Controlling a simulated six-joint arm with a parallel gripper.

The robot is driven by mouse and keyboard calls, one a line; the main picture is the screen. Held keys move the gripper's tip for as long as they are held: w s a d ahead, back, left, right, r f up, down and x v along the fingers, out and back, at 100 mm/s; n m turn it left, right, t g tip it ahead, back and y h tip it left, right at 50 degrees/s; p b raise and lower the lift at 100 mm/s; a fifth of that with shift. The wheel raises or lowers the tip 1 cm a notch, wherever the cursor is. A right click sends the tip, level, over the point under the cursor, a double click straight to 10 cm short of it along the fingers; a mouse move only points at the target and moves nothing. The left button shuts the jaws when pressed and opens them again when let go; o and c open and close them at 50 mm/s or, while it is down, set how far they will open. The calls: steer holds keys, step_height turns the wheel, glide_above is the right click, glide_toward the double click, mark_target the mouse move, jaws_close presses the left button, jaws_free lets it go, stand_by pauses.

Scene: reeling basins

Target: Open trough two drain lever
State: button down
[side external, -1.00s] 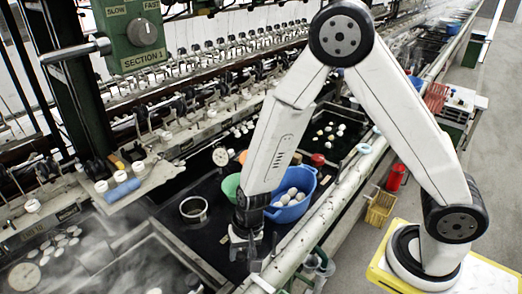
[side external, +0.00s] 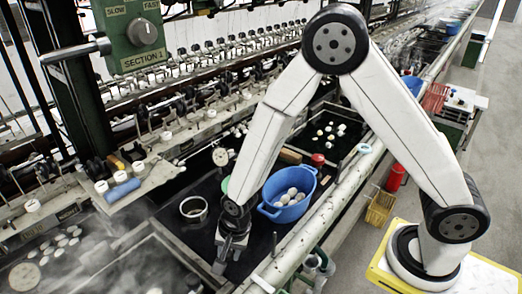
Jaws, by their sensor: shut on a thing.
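My gripper (side external: 220,266) points down over the dark near trough (side external: 190,245), left of its pale front rail (side external: 285,258). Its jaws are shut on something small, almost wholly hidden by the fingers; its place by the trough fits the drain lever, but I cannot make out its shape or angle. No lever label is readable.
A blue basin (side external: 290,212) of pale cocoons stands just right of my gripper. A green bowl (side external: 225,184) is partly hidden behind my arm. Steam rises over the lower-left basin (side external: 115,262).

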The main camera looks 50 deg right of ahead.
steer(key=shift+w+a+m+h, duration=0.2)
steer(key=shift+w+m, duration=0.4)
steer(key=shift+m, duration=0.35)
steer(key=shift+w+a+m+h, duration=0.15)
steer(key=shift+w+m, duration=0.45)
steer(key=shift+m, duration=0.35)
steer(key=shift+w, duration=0.1)
steer(key=shift+c, duration=1.7)
jaws_free()
steer(key=shift+r, duration=0.15)
steer(key=shift+s+d+r, duration=0.1)
steer(key=shift+s+r, duration=0.15)
steer(key=shift+r, duration=1)
steer(key=shift+s+d+r, duration=0.1)
steer(key=shift+s+r, duration=0.2)
steer(key=shift+r, duration=0.9)
steer(key=shift+s+r, duration=0.25)
steer(key=shift+r, duration=1)
